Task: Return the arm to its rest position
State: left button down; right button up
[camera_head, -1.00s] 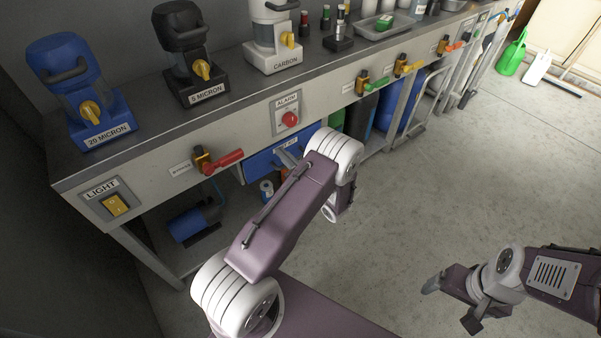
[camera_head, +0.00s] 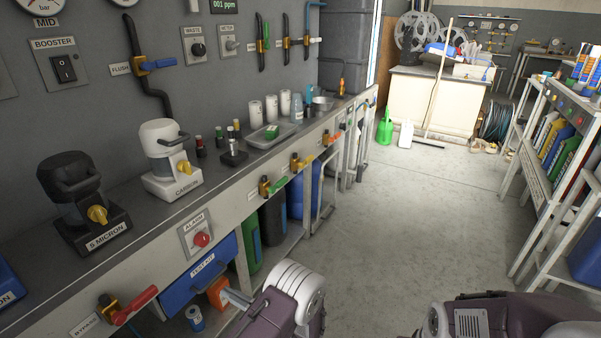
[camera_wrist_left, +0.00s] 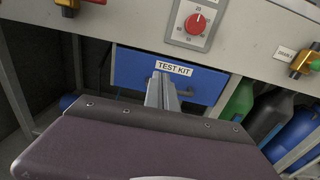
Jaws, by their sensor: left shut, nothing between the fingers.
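My left arm (camera_head: 285,308) comes up from the bottom of the head view, purple with a white ringed joint. My left gripper (camera_head: 236,298) is a grey pair of fingers pointing left, toward the bench front. In the left wrist view the gripper (camera_wrist_left: 162,90) is shut and empty, in front of the blue drawer (camera_wrist_left: 130,68) marked TEST KIT. I cannot tell whether the fingertips touch the drawer. The drawer (camera_head: 200,277) looks shut in the head view. Part of my right arm (camera_head: 500,315) shows at the bottom right; its gripper is out of frame.
A shelf rack (camera_head: 540,185) stands at the right. The floor (camera_head: 390,230) between them is clear.

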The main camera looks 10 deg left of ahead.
pick_arm(q)
jog(key=a+r+n+g, duration=0.3)
jog(key=a+r+n, duration=0.15)
jog(key=r, duration=0.45)
jog(key=s+a+r+n+g+h, duration=0.25)
jog(key=s+n+g+h, duration=0.45)
jog(key=s, duration=0.7)
jog(key=s+d+f+n+t+h, duration=0.2)
jog(key=d+f+n+h, duration=0.25)
jog(key=d, duration=0.35)
jog(key=s+d+f+n+t+h, duration=0.2)
jog(key=d+f+n+h, duration=0.1)
jog(key=d+n+h, duration=0.4)
notch_tip(320, 180, up, 34)
jog(key=w+d+y+p, duration=0.1)
jog(key=w+p, duration=0.1)
jog(key=p, duration=3.1)
jog(key=shift+d+r+m+t+p, duration=0.15)
jog(key=shift+d+m+t+p, duration=0.05)
jog(key=shift+m+t+p, duration=0.2)
